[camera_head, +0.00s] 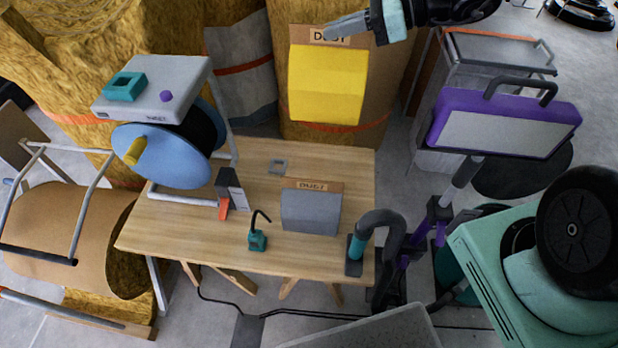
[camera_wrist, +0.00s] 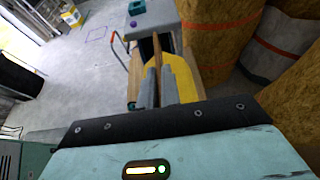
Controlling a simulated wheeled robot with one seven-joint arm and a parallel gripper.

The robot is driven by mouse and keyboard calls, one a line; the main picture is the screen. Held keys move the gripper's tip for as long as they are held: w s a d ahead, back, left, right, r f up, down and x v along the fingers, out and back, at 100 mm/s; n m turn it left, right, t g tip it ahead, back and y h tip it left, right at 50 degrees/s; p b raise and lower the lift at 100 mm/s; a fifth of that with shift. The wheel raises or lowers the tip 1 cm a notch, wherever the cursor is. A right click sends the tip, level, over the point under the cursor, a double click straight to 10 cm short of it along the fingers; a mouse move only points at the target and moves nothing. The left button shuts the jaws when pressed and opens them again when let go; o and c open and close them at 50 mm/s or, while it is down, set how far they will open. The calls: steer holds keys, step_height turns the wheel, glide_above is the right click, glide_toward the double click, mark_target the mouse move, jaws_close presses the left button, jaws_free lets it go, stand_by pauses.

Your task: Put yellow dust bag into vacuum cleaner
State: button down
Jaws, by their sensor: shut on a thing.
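The yellow dust bag (camera_head: 326,85) hangs in the air over the back of the wooden table, with its brown cardboard collar marked DUST at the top. My gripper (camera_head: 346,27) is shut on that collar. In the wrist view, the fingers (camera_wrist: 158,82) grip the thin collar edge-on, with the yellow bag (camera_wrist: 186,82) partly hidden behind them. A purple and grey unit (camera_head: 505,125) with a black handle stands right of the table. A teal machine (camera_head: 480,265) with a black wheel stands at lower right. I cannot tell which is the vacuum cleaner's body.
A grey dust bag (camera_head: 311,211) lies on the table (camera_head: 345,165), near a small teal tool (camera_head: 257,238). A blue disc device (camera_head: 160,155) occupies its left side. A black hose (camera_head: 385,232) stands at its right corner. Large yellow rolls (camera_head: 260,65) stand behind.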

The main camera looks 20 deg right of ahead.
step_height(320, 180, down, 29)
steer(key=b, duration=0.1)
steer(key=shift+r, duration=0.2)
steer(key=shift+f, duration=0.1)
stand_by(0.3)
steer(key=c, duration=1.6)
jaws_free()
